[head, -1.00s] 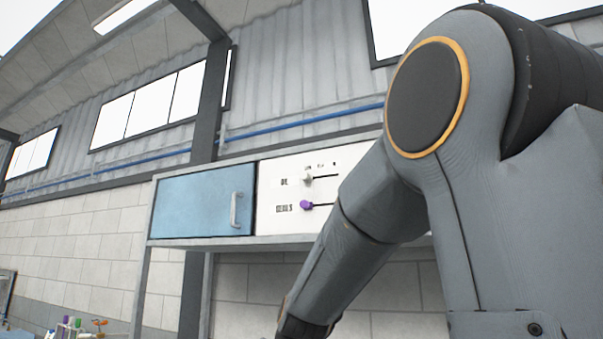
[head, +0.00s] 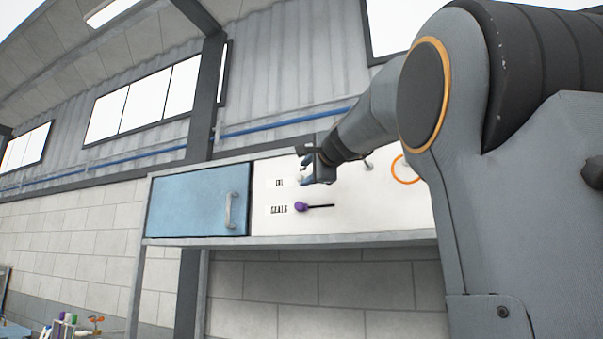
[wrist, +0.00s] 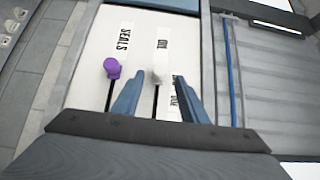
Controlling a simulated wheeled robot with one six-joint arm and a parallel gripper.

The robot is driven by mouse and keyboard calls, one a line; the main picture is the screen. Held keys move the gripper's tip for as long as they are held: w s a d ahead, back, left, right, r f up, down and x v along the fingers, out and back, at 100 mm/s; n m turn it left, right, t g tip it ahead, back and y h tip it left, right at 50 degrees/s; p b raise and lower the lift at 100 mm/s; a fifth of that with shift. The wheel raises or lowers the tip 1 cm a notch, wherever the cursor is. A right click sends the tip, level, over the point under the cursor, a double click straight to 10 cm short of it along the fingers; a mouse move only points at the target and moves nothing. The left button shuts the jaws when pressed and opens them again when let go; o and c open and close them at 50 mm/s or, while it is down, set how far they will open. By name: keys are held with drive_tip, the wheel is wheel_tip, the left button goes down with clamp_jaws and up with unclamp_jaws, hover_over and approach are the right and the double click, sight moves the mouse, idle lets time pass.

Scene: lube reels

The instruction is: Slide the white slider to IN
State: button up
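The white slider (wrist: 154,76) is a small pale knob at the OIL end of its dark slot on the white panel (wrist: 84,70). In the head view the white slider (head: 299,178) is at the left end of its row, partly covered by my gripper. My gripper (wrist: 158,104) is open in front of the panel. Its two blue fingers stand on either side of the white slider's slot, and the knob shows between and just beyond their tips. I cannot tell if they touch it. In the head view my gripper (head: 307,172) hides the slot and the small position labels.
A purple slider (wrist: 112,68) sits in the parallel SEALS slot, close beside one finger. In the head view, a blue cabinet door (head: 195,202) with a handle is left of the panel. An orange ring (head: 405,169) is on the panel to the right. A blue pipe (head: 285,124) runs above.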

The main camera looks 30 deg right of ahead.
sight(301, 176)
drive_tip(key=shift+w+d+p, duration=0.15)
drive_tip(key=shift+w+p, duration=0.25)
drive_tip(key=shift+w, duration=0.7)
drive_tip(key=shift+w+d+p, duration=0.1)
drive_tip(key=shift+w+p, duration=0.3)
drive_tip(key=shift+w, duration=0.65)
clamp_jaws()
